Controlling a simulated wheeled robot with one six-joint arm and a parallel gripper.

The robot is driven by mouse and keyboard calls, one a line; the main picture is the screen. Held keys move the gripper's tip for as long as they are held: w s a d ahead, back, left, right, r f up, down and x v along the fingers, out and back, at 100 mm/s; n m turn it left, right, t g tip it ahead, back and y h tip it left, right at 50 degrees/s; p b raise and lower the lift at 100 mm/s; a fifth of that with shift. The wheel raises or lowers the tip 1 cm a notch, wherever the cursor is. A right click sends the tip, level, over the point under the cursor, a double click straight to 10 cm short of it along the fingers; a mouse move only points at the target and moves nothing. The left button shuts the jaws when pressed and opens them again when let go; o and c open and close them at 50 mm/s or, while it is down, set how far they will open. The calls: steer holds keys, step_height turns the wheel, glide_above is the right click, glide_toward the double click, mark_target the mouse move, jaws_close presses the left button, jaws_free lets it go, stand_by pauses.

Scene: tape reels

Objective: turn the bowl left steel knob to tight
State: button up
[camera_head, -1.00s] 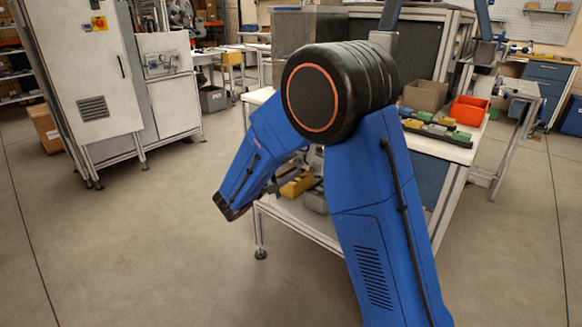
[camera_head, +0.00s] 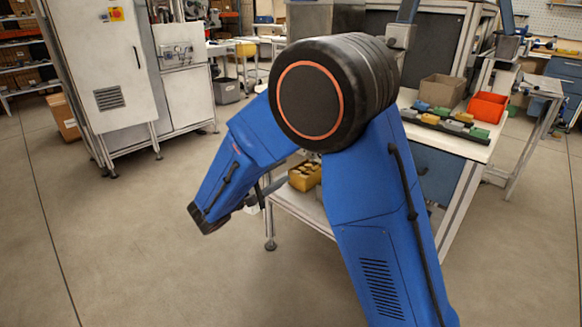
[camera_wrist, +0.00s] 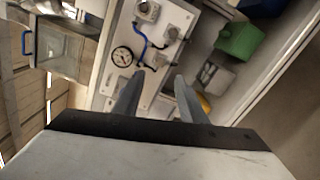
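In the wrist view a pale panel (camera_wrist: 105,88) carries a round dial gauge (camera_wrist: 122,56), a blue tube (camera_wrist: 143,42) and small metal fittings, one at the top (camera_wrist: 148,10) and one beside the tube (camera_wrist: 172,33). I cannot tell which, if any, is the bowl left steel knob. My gripper (camera_wrist: 159,75) is open, its two fingers apart and pointing toward the panel, with nothing seen held between them. In the head view my blue arm hides most of the gripper.
A workbench (camera_head: 478,152) with an orange bin (camera_head: 487,107), a cardboard box (camera_head: 442,90) and a row of small coloured parts stands behind my arm. A yellow bin (camera_head: 304,177) is on its lower shelf. A tall grey cabinet (camera_head: 108,65) stands left. Floor between is clear.

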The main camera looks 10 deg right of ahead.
steer(key=shift+v, duration=2.9)
steer(key=shift+d, duration=0.1)
steer(key=s+d+r+m+g+y, duration=0.1)
steer(key=s+d+m+g+y, duration=0.2)
steer(key=s+d, duration=0.6)
steer(key=s+d+r+m+g+y, duration=0.15)
steer(key=s+d+g, duration=0.45)
steer(key=d, duration=0.7)
steer(key=s+f+m+t+y, duration=0.1)
steer(key=s+m+t+y, duration=0.2)
steer(key=s, duration=1.4)
steer(key=shift+s+f+m+y, duration=0.25)
steer(key=shift+m+y, duration=1.2)
steer(key=shift+y, duration=2.1)
